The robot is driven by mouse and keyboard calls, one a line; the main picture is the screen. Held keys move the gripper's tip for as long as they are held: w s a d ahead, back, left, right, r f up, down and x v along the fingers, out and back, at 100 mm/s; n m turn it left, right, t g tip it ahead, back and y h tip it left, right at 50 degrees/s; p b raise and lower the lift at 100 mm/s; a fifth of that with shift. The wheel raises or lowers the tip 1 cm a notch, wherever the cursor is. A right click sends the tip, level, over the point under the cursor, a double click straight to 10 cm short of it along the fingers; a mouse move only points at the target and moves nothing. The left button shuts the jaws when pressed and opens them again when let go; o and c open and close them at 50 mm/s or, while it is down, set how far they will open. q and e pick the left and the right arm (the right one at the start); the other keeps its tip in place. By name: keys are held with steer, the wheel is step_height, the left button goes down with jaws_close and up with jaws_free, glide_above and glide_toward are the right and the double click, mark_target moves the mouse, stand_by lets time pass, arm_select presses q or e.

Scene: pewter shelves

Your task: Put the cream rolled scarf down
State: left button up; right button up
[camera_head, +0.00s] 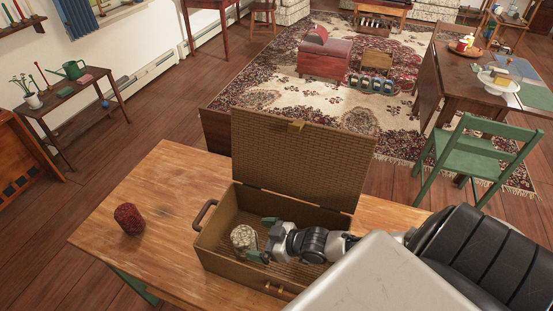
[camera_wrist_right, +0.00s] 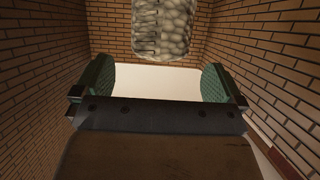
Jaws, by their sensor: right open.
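The cream rolled scarf (camera_head: 243,238) stands inside the open wicker box (camera_head: 228,258), toward its left side. My right gripper (camera_head: 259,240) reaches into the box from the right, with green fingertips just beside the scarf. In the right wrist view the scarf (camera_wrist_right: 163,30) shows at the top, beyond the open fingers (camera_wrist_right: 160,82), with nothing between them. The scarf's underside is hard to see. My left gripper is out of view.
The box's raised lid (camera_head: 300,155) stands behind my right gripper. A dark red roll (camera_head: 128,218) is on the wooden table (camera_head: 150,190) left of the box. The table's left part is otherwise clear. A green chair (camera_head: 480,155) stands behind at the right.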

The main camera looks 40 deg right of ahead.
steer(key=v, duration=0.5)
steer(key=shift+s+d+r, duration=0.15)
steer(key=shift+s+r, duration=0.05)
steer(key=shift+s, duration=0.1)
